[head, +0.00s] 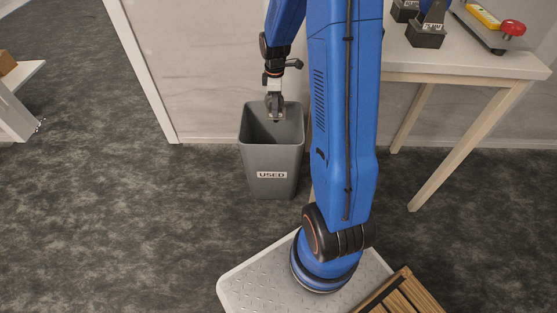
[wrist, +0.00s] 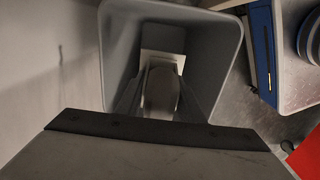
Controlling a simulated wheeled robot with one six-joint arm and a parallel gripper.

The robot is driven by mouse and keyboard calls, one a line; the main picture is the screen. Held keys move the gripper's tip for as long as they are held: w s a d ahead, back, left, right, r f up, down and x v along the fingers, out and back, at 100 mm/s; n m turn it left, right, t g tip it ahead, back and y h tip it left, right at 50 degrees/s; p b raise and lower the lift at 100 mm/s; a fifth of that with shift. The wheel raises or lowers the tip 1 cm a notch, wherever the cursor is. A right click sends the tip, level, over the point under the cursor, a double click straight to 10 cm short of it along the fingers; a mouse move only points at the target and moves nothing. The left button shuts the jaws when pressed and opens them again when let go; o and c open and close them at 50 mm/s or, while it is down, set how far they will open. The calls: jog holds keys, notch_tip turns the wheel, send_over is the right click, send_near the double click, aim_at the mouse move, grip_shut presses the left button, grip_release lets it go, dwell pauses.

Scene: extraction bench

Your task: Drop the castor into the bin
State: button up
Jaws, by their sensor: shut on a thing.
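The castor shows in the wrist view as a grey rounded wheel (wrist: 161,92) with a pale plate beyond it. My gripper (head: 275,101) is shut on the castor and points down over the mouth of the grey bin (head: 271,160), which is labelled "USED". The bin stands upright on the floor, and its open inside lies below the castor in the wrist view (wrist: 112,48). In the head view the castor is small and dark between the fingers, so its outline is hard to make out.
A pale wall (head: 205,65) stands behind the bin. A white table (head: 460,62) at the right bears dark holders and a device with a red button (head: 513,28). A wooden slatted crate (head: 405,295) is at the bottom right. Dark carpet is clear at the left.

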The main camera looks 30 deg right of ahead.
aim_at(276, 122)
jog(key=shift+s+f, duration=0.1)
jog(key=shift+f, duration=2.95)
jog(key=o, duration=1.4)
jog(key=shift+c, duration=0.2)
jog(key=shift+r, duration=0.1)
notch_tip(276, 122, up, 17)
jog(key=shift+r, duration=0.1)
